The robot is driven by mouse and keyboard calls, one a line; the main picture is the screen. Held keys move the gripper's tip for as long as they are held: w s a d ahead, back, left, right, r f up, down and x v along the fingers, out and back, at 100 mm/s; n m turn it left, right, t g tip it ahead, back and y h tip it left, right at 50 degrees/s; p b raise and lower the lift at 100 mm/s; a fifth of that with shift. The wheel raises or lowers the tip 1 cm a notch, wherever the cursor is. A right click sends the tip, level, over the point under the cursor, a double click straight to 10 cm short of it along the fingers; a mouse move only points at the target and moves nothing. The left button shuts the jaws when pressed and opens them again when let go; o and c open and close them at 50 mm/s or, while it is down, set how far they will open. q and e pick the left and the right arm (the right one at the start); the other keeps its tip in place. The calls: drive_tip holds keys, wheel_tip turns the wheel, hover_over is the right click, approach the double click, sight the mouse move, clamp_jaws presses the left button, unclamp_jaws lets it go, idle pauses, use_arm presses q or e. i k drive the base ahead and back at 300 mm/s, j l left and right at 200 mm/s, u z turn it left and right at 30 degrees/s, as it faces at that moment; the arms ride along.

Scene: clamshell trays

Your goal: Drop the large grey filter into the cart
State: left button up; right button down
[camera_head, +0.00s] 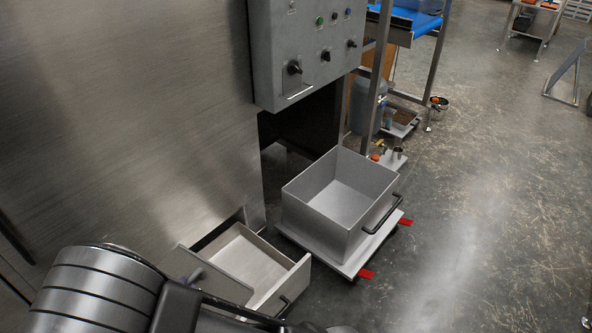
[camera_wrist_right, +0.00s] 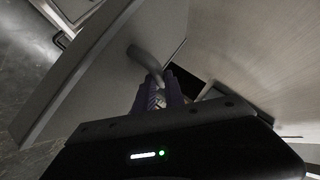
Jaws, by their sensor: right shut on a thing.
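The large grey filter is a flat grey plate (camera_wrist_right: 95,75) with a curved grey handle (camera_wrist_right: 146,60). In the right wrist view my right gripper (camera_wrist_right: 158,88), with purple-tinted fingers, is shut on this handle. In the head view the filter (camera_head: 222,274) is tilted at the near left end of the open drawer; whether it touches the drawer is unclear. My dark right arm covers the lower left and hides most of the gripper. The cart (camera_head: 305,236) is a low light platform with red wheel parts, bearing an open empty grey bin (camera_head: 318,222). My left gripper is not in view.
The open steel drawer (camera_head: 290,284) sticks out of the large steel machine (camera_head: 130,120), left of the cart. A control box (camera_head: 306,48) hangs above and behind the cart. A metal post (camera_head: 378,80) stands behind the bin.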

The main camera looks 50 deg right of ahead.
sight(338, 213)
drive_tip(key=l, duration=0.55)
drive_tip(key=k+l+u, duration=0.15)
drive_tip(key=l, duration=0.9)
drive_tip(key=k+l+u, duration=0.15)
drive_tip(key=l, duration=0.4)
drive_tip(key=k+l, duration=0.1)
drive_tip(key=l, duration=0.4)
drive_tip(key=k+l+u, duration=0.15)
drive_tip(key=l, duration=0.4)
drive_tip(key=k+l, duration=0.1)
drive_tip(key=l, duration=0.4)
drive_tip(key=k+l+u, duration=0.1)
drive_tip(key=l, duration=0.4)
drive_tip(key=k, duration=0.05)
